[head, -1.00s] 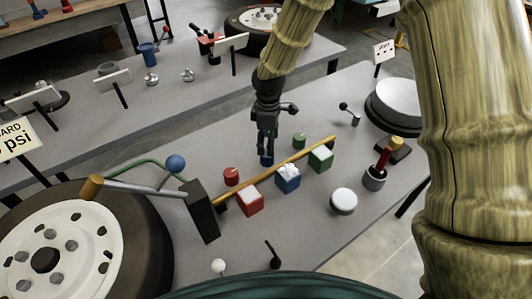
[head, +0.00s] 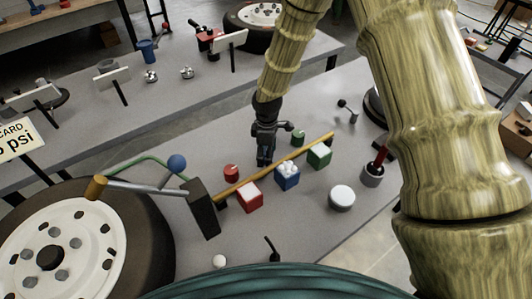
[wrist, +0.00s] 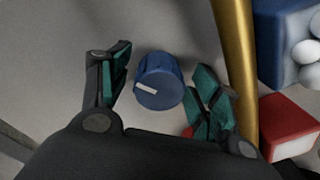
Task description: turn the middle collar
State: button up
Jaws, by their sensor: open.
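The middle collar is a ribbed blue knob (wrist: 158,84) with a white mark pointing left on its face in the wrist view. My gripper (wrist: 163,68) is open, with one finger on each side of the knob; gaps show between the knob and both fingers. In the head view my gripper (head: 265,163) points down and hides the blue knob. A red collar (head: 231,172) stands to its left and a green collar (head: 298,138) to its right.
A yellow bar (head: 240,185) runs close beside the right finger. A white round button (head: 341,198) is nearer. Table space behind the collars is clear.

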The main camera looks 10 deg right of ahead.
jog(key=shift+w+f, duration=0.1)
jog(key=c, duration=0.9)
jog(key=shift+c, duration=0.7)
jog(key=shift+m, duration=0.3)
jog(key=m, duration=0.2)
jog(key=shift+m, duration=2.3)
jog(key=o, duration=1)
